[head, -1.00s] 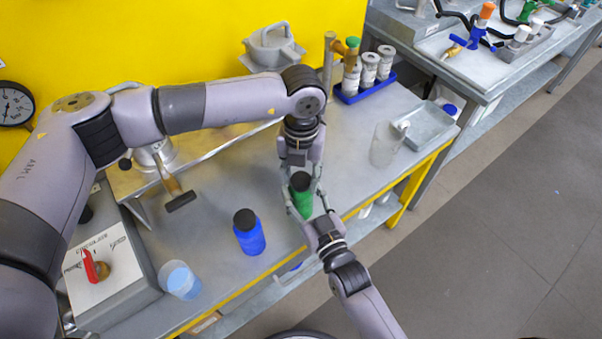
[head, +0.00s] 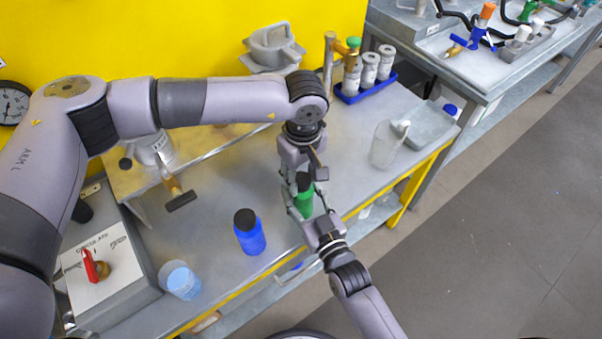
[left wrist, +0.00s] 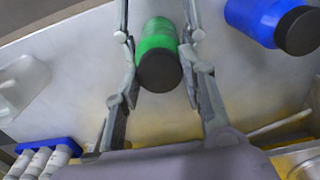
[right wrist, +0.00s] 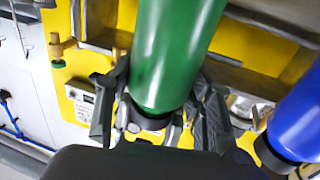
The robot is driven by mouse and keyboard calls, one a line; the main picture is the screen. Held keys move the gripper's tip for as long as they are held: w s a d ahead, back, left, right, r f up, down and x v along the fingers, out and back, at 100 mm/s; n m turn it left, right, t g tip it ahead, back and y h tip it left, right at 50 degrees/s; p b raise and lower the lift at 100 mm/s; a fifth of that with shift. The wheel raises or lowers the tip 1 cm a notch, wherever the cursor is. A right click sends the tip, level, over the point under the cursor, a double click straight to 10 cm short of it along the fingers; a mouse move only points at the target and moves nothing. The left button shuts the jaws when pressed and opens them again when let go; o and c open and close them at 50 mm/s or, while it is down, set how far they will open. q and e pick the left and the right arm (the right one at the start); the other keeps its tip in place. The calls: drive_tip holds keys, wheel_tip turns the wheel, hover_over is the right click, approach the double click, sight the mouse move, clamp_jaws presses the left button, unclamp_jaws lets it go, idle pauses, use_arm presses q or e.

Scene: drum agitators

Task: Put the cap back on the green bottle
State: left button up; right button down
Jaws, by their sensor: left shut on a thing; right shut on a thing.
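The green bottle (head: 304,201) stands upright near the front edge of the bench, with its black cap (left wrist: 160,72) at its top. My right gripper (head: 302,208) is shut around the bottle's body from the front. The bottle looms large in the right wrist view (right wrist: 175,60), between the fingers. My left gripper (head: 304,180) points down from above, its fingers on either side of the black cap, shut on it. The cap sits against the bottle's top; I cannot tell whether it is screwed tight.
A blue bottle (head: 250,237) with a black cap stands to the left. A beaker of blue liquid (head: 180,281) and a control box (head: 110,268) are further left. A clear jug (head: 386,146) and a blue rack (head: 366,90) stand to the right.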

use_arm(q)
drive_tip(key=m, duration=0.4)
drive_tip(key=shift+m, duration=0.3)
drive_tip(key=m, duration=0.8)
drive_tip(key=shift+m, duration=0.4)
drive_tip(key=m, duration=0.4)
drive_tip(key=shift+h, duration=0.3)
drive_tip(key=o, duration=0.7)
